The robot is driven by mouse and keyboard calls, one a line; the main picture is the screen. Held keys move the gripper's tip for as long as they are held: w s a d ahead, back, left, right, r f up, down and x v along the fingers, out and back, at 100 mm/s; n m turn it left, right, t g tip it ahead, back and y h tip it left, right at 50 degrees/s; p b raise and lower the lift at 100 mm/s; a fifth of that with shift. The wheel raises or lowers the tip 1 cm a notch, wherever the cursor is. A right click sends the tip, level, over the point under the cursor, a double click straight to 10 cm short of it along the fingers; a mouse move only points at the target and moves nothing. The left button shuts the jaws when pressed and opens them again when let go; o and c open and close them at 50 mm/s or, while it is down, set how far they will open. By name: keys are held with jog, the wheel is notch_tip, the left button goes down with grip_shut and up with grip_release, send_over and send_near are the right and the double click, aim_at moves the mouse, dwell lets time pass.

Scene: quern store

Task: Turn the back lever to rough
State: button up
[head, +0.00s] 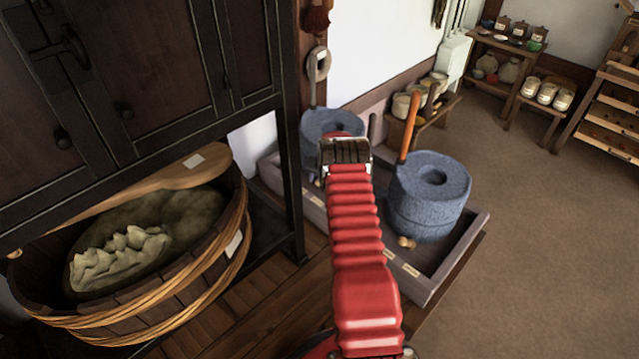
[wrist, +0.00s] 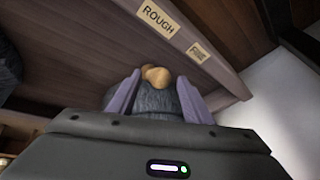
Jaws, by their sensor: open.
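Two blue-grey stone querns stand in a wooden trough: the back quern (head: 333,122) at left, partly hidden by my arm, and the front quern (head: 430,195) at right. My gripper (head: 345,148) is over the back quern in the head view. In the wrist view, its two open fingers (wrist: 160,95) stand on either side of a light wooden knob (wrist: 155,75), apparently the back lever's end, with grey stone behind. The ROUGH label (wrist: 158,20) and FINE label (wrist: 199,52) are on the trough edge beyond it. I cannot tell whether the fingers touch the knob.
The front quern has an upright orange handle (head: 409,125) and a small wooden knob (head: 406,242) at its base. A large wooden tub (head: 150,300) with a sack stands at left under a dark cabinet (head: 140,80). Open floor (head: 560,250) lies at right.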

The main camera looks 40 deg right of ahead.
jog(key=shift+x, duration=1.4)
jog(key=shift+c, duration=0.4)
grip_shut()
